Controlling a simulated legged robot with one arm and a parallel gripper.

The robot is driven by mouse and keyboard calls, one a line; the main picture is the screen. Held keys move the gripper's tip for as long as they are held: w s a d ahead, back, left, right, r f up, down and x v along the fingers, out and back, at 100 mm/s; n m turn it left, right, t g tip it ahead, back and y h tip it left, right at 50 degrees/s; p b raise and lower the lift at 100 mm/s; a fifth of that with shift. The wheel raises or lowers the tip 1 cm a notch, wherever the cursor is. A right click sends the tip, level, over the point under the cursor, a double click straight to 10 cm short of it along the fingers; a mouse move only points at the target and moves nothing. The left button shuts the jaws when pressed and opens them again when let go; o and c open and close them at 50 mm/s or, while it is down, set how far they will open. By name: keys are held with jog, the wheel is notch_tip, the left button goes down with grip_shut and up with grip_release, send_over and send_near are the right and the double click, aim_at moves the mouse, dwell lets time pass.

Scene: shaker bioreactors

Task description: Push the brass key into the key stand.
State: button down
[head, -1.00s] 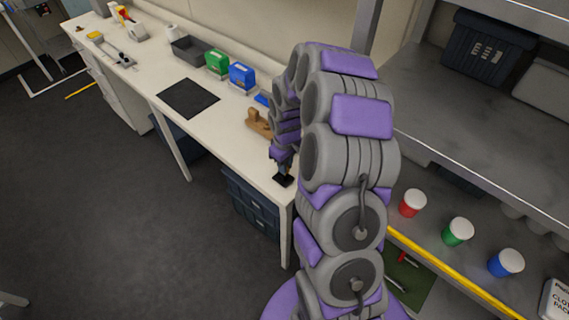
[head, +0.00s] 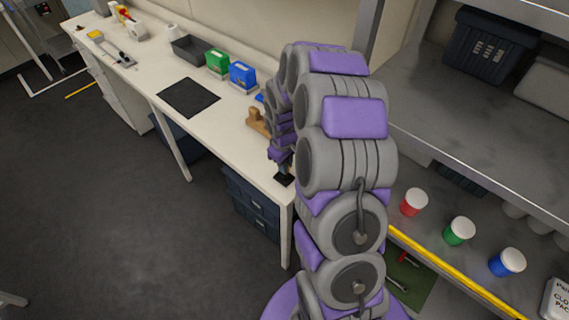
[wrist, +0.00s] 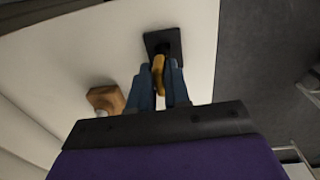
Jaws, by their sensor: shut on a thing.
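The brass key (wrist: 158,68) is between the fingers of my gripper (wrist: 165,80) in the wrist view, and the gripper is shut on it. The key's far end points at the black key stand (wrist: 161,36) on the white bench. Whether the key's tip touches or has entered the stand I cannot tell. In the head view the stand (head: 284,179) sits near the bench's front right edge, with the end of my gripper (head: 283,168) just above it. The key is hidden there.
A wooden object (head: 257,120) stands on the bench behind the gripper, and shows beside it in the wrist view (wrist: 104,98). A black mat (head: 188,97), green box (head: 217,63) and blue box (head: 242,75) are farther left. Shelves with colored jars stand at right.

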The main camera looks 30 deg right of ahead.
jog(key=shift+f, duration=0.65)
dwell(1.1)
jog(key=c, duration=1)
grip_release()
jog(key=r, duration=0.5)
jog(key=r+p, duration=0.1)
jog(key=r, duration=0.5)
jog(key=r+p, duration=0.1)
jog(key=r, duration=0.5)
jog(key=shift+s+a+r, duration=0.1)
jog(key=shift+s+a, duration=0.15)
jog(key=shift+a, duration=0.1)
